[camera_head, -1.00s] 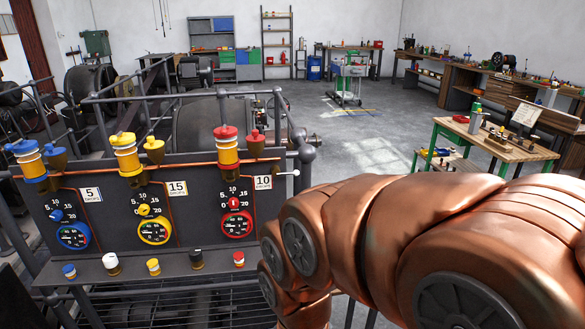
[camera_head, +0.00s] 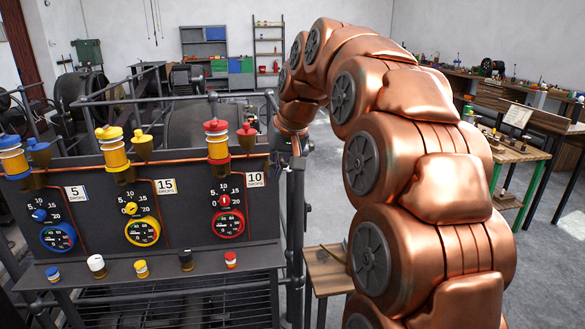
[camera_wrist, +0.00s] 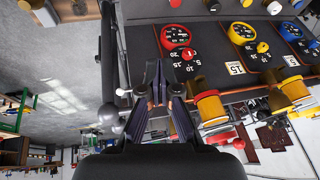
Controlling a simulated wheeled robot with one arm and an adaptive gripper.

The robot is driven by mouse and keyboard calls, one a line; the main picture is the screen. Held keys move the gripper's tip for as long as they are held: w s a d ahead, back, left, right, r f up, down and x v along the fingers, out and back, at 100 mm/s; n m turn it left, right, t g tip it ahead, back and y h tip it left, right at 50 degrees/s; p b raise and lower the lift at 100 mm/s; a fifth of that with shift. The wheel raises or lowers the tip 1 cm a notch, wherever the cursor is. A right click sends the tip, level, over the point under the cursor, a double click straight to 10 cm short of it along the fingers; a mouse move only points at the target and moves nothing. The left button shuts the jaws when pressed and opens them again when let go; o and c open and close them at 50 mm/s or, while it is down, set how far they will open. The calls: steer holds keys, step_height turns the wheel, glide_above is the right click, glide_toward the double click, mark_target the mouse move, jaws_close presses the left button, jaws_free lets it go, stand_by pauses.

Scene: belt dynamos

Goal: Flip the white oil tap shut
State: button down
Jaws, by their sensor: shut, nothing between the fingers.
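My gripper (camera_wrist: 158,78) is shut and empty, with dark fingers beside the panel edge. In the head view my gripper (camera_head: 285,143) is at the panel's right edge, mostly hidden by my wrist. The tap is not clear there.
The dark panel (camera_head: 185,183) carries a red oil cup (camera_head: 217,145), yellow and blue ones, and several gauges. A vertical grey post (camera_head: 295,235) and rail joint (camera_wrist: 108,117) stand close to my gripper. A wooden table (camera_head: 325,268) stands right of the panel.

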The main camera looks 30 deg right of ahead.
steer(key=w+d+r+m+t, duration=0.1)
steer(key=w+d+r, duration=0.1)
steer(key=d, duration=0.4)
steer(key=w+d+r+t+h+b, duration=0.1)
steer(key=w+d+r, duration=0.1)
steer(key=d, duration=0.4)
steer(key=shift+w+d+r+m, duration=0.3)
steer(key=shift+w+r+m, duration=0.1)
steer(key=shift+w, duration=0.15)
steer(key=p+x, duration=0.1)
steer(key=x, duration=1.3)
steer(key=shift+p, duration=0.4)
steer(key=shift+w, duration=0.2)
